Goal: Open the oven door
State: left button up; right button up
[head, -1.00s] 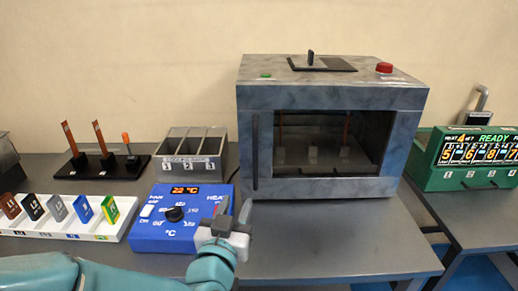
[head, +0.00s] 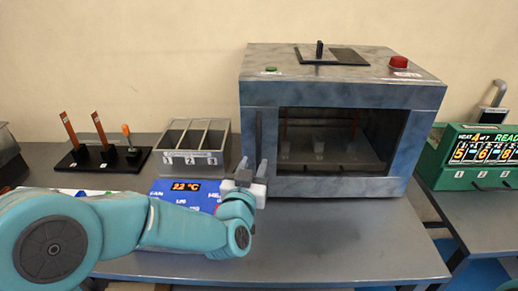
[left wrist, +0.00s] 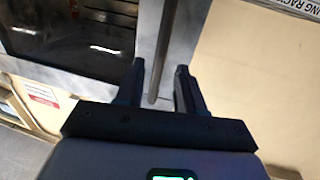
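The oven (head: 350,75) is a grey metal box on the table, and its windowed door (head: 335,186) is shut. The upright dark handle (head: 259,130) is on the door's left side. My left gripper (head: 253,168) is in front of the handle's lower part and hides its lower end. In the left wrist view the fingers of my left gripper (left wrist: 160,68) are apart, with the handle (left wrist: 166,35) running between them. Gaps show on both sides of the bar, so the fingers are not closed on it. My right gripper is out of view.
A cooling rack (head: 192,147) and a black stand (head: 85,163) are left of the oven. A green display unit (head: 478,157) is at right. The table front (head: 350,235) is clear.

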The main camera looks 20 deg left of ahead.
aim_at(259, 156)
pick_arm(q)
jog(key=w, duration=0.4)
jog(key=w+p, duration=0.1)
jog(key=w, duration=0.1)
jog(key=shift+a, duration=0.3)
grip_shut()
jog(key=shift+s+d, duration=0.1)
jog(key=shift+d, duration=0.05)
